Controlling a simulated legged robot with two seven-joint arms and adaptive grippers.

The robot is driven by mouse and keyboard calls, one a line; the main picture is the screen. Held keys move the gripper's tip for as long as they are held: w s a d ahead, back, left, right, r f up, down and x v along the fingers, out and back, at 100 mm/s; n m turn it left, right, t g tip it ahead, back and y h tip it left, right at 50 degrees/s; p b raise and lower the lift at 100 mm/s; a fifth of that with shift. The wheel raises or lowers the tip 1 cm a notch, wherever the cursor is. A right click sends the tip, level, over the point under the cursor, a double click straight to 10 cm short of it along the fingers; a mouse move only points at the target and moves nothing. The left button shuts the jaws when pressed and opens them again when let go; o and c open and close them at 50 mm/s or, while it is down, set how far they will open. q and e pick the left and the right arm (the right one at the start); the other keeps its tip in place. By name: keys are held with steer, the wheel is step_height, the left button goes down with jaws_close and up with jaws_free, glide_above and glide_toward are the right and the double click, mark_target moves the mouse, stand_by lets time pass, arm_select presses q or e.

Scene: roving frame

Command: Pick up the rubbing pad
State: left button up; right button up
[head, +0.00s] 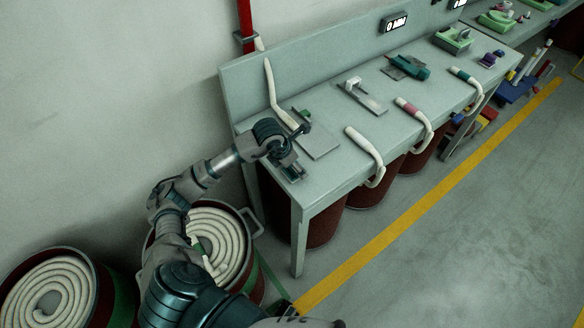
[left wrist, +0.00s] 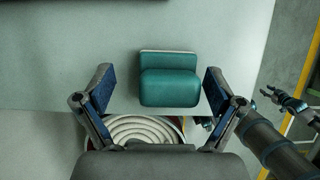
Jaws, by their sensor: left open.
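The rubbing pad (left wrist: 169,87) shows in the left wrist view as a teal block with rounded edges and a pale strip along its far side. It lies on the grey table near its edge. My left gripper (left wrist: 158,72) is open, with one finger on each side of the pad and a gap on both sides. In the head view my left gripper (head: 291,152) is over the near left corner of the table; the pad cannot be made out clearly there. My right gripper (left wrist: 285,98) shows small at the right of the left wrist view, away from the table.
The long table (head: 325,182) also holds a flat grey plate (head: 319,140), pale hose pieces (head: 364,146) and a teal tool (head: 411,67). Drums with coiled pale rope (head: 216,243) stand at the near left. The floor right of the yellow line (head: 420,205) is clear.

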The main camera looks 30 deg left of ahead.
arm_select(q)
steer(key=shift+w+f, duration=0.1)
steer(key=shift+f, duration=0.25)
steer(key=shift+d, duration=0.65)
steer(key=shift+c, duration=0.5)
steer(key=shift+d+r, duration=0.1)
steer(key=shift+d, duration=0.05)
steer(key=c, duration=1.2)
steer(key=shift+a, duration=0.4)
arm_select(e)
steer(key=shift+d+f, duration=0.1)
steer(key=shift+d, duration=0.15)
